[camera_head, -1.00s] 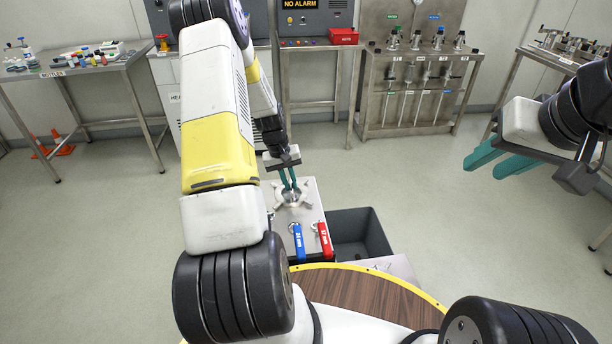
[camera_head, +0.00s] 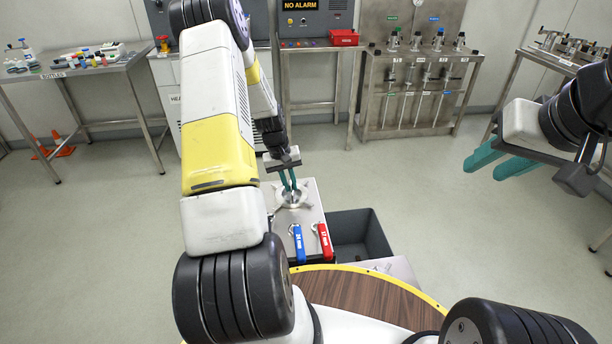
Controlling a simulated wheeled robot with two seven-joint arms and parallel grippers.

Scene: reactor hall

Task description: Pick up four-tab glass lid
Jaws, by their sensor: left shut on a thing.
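The four-tab glass lid (camera_head: 292,202) is a small round piece with pale metal tabs. It is at the top of the grey metal box (camera_head: 312,216) in front of me; I cannot tell whether it touches the box. My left gripper (camera_head: 290,187) points down from above with its teal fingers shut on the middle of the lid. The fingers hide part of the lid. My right gripper (camera_head: 483,169) is open and empty, held up at the right, well away from the lid.
My round wooden deck is nearest.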

